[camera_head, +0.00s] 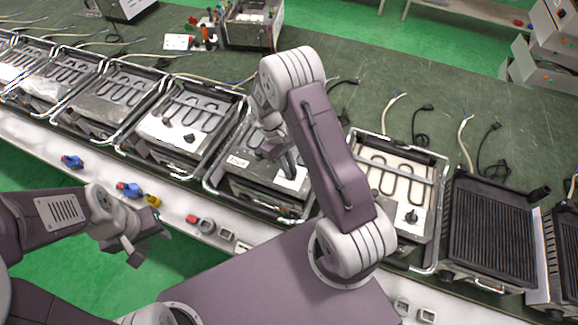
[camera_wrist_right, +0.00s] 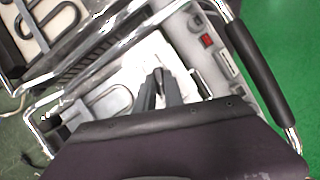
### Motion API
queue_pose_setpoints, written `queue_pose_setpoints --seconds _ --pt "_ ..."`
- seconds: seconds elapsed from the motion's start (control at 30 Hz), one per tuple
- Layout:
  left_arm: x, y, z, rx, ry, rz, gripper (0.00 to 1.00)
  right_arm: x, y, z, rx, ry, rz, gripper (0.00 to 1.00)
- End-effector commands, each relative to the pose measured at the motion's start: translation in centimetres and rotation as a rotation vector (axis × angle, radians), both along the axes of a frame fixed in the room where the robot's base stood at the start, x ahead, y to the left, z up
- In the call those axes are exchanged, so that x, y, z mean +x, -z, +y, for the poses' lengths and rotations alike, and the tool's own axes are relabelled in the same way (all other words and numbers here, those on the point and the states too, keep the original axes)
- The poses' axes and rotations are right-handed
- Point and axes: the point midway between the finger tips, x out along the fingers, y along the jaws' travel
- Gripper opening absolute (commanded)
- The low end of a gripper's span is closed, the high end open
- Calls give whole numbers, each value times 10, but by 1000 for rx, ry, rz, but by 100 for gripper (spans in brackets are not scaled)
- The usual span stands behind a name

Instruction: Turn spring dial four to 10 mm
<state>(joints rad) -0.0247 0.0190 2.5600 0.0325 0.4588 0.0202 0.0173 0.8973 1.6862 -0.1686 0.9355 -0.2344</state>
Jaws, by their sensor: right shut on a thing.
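The heater unit with a white label (camera_head: 238,161), which seems to read FOUR, stands in the row at the middle of the bench. My right gripper (camera_head: 290,172) reaches down over its front plate, and my arm hides part of the unit. In the right wrist view my right gripper (camera_wrist_right: 160,76) is shut on a small dark dial (camera_wrist_right: 158,73) that stands up from the pale plate. The fingers cover most of the dial, and I cannot read its scale. My left gripper (camera_head: 146,248) is open and empty in front of the bench at the left.
Similar heater units, one with a dial (camera_head: 412,216), stand on both sides within metal rails. A ribbed black grill (camera_head: 490,240) is at the right. Blue plugs (camera_head: 130,189), a yellow plug (camera_head: 153,200) and sockets lie along the bench's front strip. Cables lie behind.

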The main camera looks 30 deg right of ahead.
Motion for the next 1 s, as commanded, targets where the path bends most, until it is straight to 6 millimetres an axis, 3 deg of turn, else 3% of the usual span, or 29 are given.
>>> queue_pose_setpoints --seconds 0.4,0.9,0.93,1.0 --pt "0 -5 0 0 0 0 36 1 -1 -1 0 146 -2 0" --pt "0 -5 0 0 0 0 36 1 -1 -1 -1 161 -3 0" --pt "0 -5 0 0 0 0 36 1 -1 -1 -1 161 -3 18" --pt "0 -5 0 0 0 0 36 1 0 -1 -1 161 -2 35"
